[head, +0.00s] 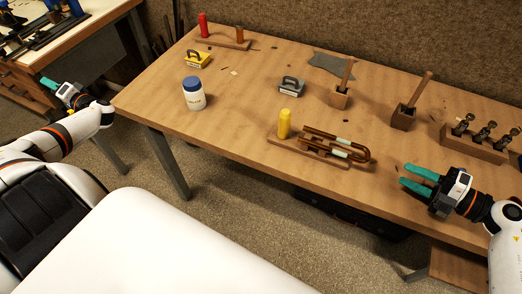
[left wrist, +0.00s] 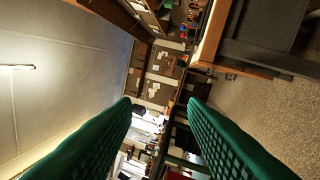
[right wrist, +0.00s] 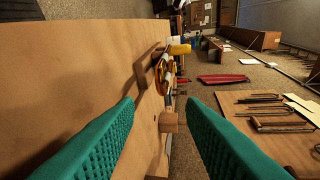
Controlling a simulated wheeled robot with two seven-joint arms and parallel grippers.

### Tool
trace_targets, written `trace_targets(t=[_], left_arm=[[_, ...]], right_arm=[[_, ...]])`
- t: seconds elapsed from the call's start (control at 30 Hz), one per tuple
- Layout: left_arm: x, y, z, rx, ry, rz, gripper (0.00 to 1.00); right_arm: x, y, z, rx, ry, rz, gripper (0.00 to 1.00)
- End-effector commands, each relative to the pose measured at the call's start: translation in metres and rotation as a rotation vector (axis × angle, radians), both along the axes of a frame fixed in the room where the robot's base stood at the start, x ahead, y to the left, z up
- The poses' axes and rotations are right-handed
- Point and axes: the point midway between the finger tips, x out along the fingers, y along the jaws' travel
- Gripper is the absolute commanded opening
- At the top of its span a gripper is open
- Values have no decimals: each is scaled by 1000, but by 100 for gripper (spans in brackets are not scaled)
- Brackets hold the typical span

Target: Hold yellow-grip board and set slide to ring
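The yellow-grip board (head: 284,153) lies near the table's front edge, with its upright yellow grip (head: 284,124) at the left end. The U-shaped brass slide (head: 362,152) lies along it, with its bend past the board's right end and pale green bands on its tubes. I cannot make out a ring. The yellow grip also shows in the right wrist view (right wrist: 179,49). My right gripper (head: 408,178) is open and empty, right of the slide and apart from it, pointing toward it. My left gripper (head: 46,84) is open and empty, off the table's left end.
A red-grip board (head: 222,43) lies at the back left. A yellow block (head: 198,60), a blue-lidded jar (head: 193,95) and a grey block (head: 291,86) stand left of centre. Wooden holders (head: 403,117) and a valve rack (head: 475,145) stand at the right.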

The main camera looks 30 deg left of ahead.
Motion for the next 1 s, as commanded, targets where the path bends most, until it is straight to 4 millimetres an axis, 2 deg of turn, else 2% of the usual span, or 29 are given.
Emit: trace_targets(t=[0.03, 0.1, 0.17, 0.2, 0.23, 0.4, 0.47, 0.6, 0.67, 0.8, 0.97, 1.0], left_arm=[[8, 4, 33, 73, -30, -7, 39], [18, 3, 74, 169, -63, -22, 39], [34, -3, 105, 243, -66, -55, 39], [49, -12, 121, 280, -40, -92, 39], [64, -21, 125, 294, 4, -128, 39], [142, -85, 103, 310, 370, -333, 39], [165, -111, 94, 335, 496, -397, 39], [211, -179, 76, 447, 771, -526, 39], [227, -211, 71, 518, 881, -570, 39], [256, -290, 65, 733, 1110, -632, 39], [272, -384, 66, 1052, 1319, -618, 39], [273, -409, 66, 1136, 1362, -602, 39]], right_arm=[[0, 0, 0, 0, 0, 0, 36], [0, 0, 0, 0, 0, 0, 36], [0, 0, 0, 0, 0, 0, 36], [0, 0, 0, 0, 0, 0, 36], [0, 0, 0, 0, 0, 0, 36], [0, 0, 0, 0, 0, 0, 36], [0, 0, 0, 0, 0, 0, 36], [0, 0, 0, 0, 0, 0, 36], [0, 0, 0, 0, 0, 0, 36], [0, 0, 0, 0, 0, 0, 36], [0, 0, 0, 0, 0, 0, 36], [0, 0, 0, 0, 0, 0, 36]])
